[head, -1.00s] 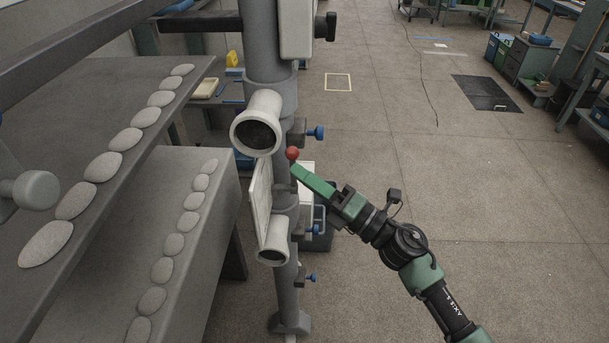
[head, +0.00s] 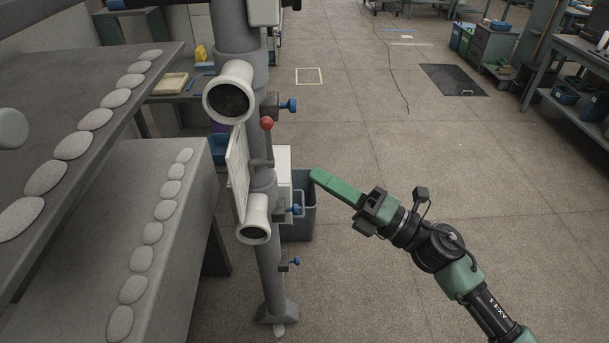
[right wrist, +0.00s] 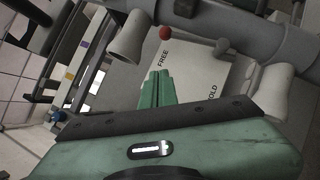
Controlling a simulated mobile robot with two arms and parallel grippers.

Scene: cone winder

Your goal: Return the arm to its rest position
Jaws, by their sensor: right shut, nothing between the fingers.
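My right arm comes in from the lower right of the head view. Its green gripper (head: 314,174) is shut and empty, apart from the machine, to the right of its grey post (head: 268,240). A lever with a red ball knob (head: 267,123) stands up on the post, above and left of the fingertips. In the right wrist view the closed green fingers (right wrist: 156,86) point toward a pale plate (right wrist: 185,65) marked "FREE" and "HOLD", with the red knob (right wrist: 166,33) beyond. My left gripper is in neither view.
Two pale funnels (head: 229,92) (head: 254,219) and blue knobs (head: 289,105) stick out from the post. A dark grey bin (head: 303,210) stands behind it. Grey shelves with several pale stones (head: 72,146) fill the left.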

